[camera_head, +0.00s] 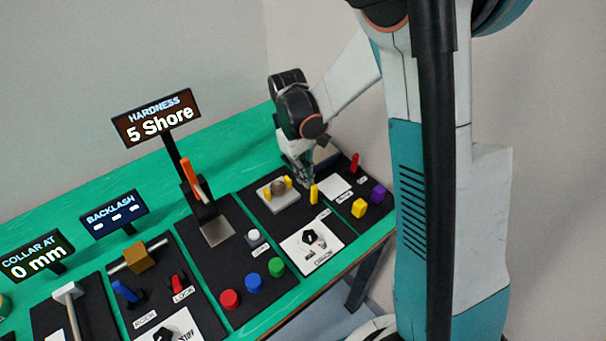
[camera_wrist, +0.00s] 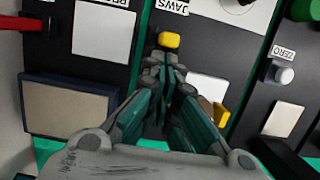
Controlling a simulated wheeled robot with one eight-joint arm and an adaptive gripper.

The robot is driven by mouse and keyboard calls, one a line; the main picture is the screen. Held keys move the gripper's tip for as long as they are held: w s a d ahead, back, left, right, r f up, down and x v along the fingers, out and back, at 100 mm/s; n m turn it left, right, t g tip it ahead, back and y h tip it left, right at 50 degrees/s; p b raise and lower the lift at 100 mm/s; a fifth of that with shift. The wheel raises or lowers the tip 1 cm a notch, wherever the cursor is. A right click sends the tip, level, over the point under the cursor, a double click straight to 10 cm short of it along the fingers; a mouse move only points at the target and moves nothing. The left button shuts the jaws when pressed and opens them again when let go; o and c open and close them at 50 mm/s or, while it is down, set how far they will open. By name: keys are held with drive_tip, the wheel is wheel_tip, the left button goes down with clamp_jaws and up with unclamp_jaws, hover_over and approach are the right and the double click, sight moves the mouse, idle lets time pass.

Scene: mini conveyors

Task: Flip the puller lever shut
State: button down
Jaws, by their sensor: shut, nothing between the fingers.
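My gripper (camera_head: 304,180) points down over the dark panel with the puller, which has yellow jaws (camera_head: 288,183) around a brown round part on a grey plate (camera_head: 265,196). A short yellow lever (camera_head: 314,193) stands upright on this panel and seems to be the puller lever. In the wrist view the yellow lever (camera_wrist: 169,40) lies just beyond my fingertips (camera_wrist: 165,68), beside a label reading JAWS. The fingers are together and hold nothing. Whether they touch the lever I cannot tell. Part of a yellow jaw (camera_wrist: 221,114) shows beside the fingers.
A red lever (camera_head: 354,161), a yellow cube (camera_head: 359,208) and a purple cube (camera_head: 378,194) are on the right. A black dial (camera_head: 308,238) is in front. The hardness tester with its orange lever (camera_head: 191,178) stands left, near a white ZERO button (camera_wrist: 284,75).

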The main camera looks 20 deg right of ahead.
sight(316, 190)
drive_tip(key=shift+s+r+t, duration=0.15)
drive_tip(key=shift+s+t, duration=0.05)
drive_tip(key=shift+t, duration=0.4)
drive_tip(key=shift+s+d+r+t+y, duration=0.15)
drive_tip(key=shift+s+t+y, duration=0.25)
drive_tip(key=shift+t, duration=0.4)
drive_tip(key=shift+s+d+r+p, duration=0.1)
drive_tip(key=shift+s+r+p, duration=0.05)
drive_tip(key=shift+s+p, duration=0.15)
drive_tip(key=shift+s+d, duration=0.1)
drive_tip(key=shift+s, duration=0.05)
drive_tip(key=s+t, duration=0.1)
drive_tip(key=t, duration=0.1)
drive_tip(key=s+d+t+y+b, duration=0.1)
drive_tip(key=t, duration=0.1)
drive_tip(key=shift+s, duration=0.8)
drive_tip(key=shift+r, duration=0.2)
